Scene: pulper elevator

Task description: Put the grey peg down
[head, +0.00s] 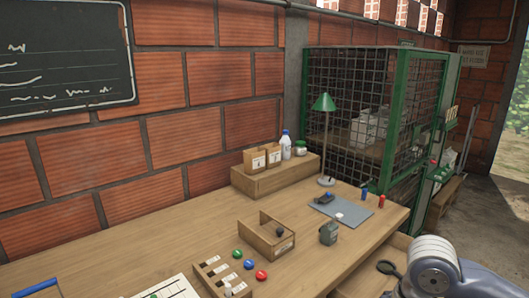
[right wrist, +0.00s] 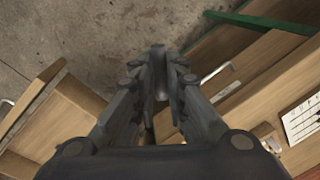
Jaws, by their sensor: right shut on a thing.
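In the right wrist view my right gripper (right wrist: 160,72) points down, its fingers shut on a narrow grey thing (right wrist: 160,85), which looks like the grey peg. The fingers hide most of it. The grey floor and wooden furniture edges lie below it. In the head view only my right arm shows, at the lower right corner beside the open drawer; its gripper is out of the picture. My left gripper is in neither view. A blue peg (head: 364,193) and a red peg (head: 381,200) stand at the right end of the wooden table (head: 150,270).
A slotted tray (head: 212,272) lies at the table's front, with green, blue and red round pieces beside it. Behind it are an open wooden box (head: 267,240), a dark green container (head: 328,234), a grey mat (head: 352,212) and a green lamp (head: 324,103). An open drawer (head: 372,273) juts out.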

